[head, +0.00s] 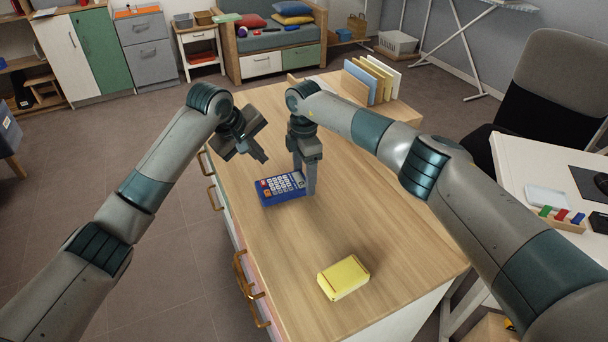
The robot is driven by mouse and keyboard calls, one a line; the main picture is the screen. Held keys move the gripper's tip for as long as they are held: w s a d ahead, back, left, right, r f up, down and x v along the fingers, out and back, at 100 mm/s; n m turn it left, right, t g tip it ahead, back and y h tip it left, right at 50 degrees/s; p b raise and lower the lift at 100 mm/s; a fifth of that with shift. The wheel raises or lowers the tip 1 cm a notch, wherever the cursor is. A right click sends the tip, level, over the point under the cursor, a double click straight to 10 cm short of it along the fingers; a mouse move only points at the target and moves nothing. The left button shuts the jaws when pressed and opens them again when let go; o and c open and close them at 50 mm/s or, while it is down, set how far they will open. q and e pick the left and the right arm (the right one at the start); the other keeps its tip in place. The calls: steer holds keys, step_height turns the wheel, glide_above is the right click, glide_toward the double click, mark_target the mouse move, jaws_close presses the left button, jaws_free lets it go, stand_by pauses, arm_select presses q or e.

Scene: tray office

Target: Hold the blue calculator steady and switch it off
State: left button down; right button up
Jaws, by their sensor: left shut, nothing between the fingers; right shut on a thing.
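The blue calculator (282,187) lies on the wooden top of the drawer unit (345,225), with light keys and a small red patch at its left end. My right gripper (305,187) points down and is shut on the calculator's right end, partly hiding that end. My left gripper (263,158) is shut and empty. It hangs up and to the left of the calculator in the picture, apart from it. The lettering on the keys is too small to read.
A yellow box (343,277) lies on the near part of the top. A rack of folders (372,80) stands at the far end. A desk (530,165) with a mouse and small coloured blocks is at the right. The top between calculator and yellow box is clear.

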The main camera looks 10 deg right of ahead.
mark_target(261, 187)
arm_select(q)
steer(key=r+m+t, duration=0.1)
steer(key=s+r+m+t, duration=0.1)
steer(key=r+m+t, duration=0.1)
steer(key=r, duration=0.1)
steer(key=shift+s+a+h, duration=0.25)
steer(key=shift+s+h, duration=0.05)
steer(key=shift+s, duration=0.05)
steer(key=shift+f, duration=0.2)
steer(key=shift+f, duration=4.3)
steer(key=shift+f, duration=0.1)
steer(key=shift+f, duration=0.3)
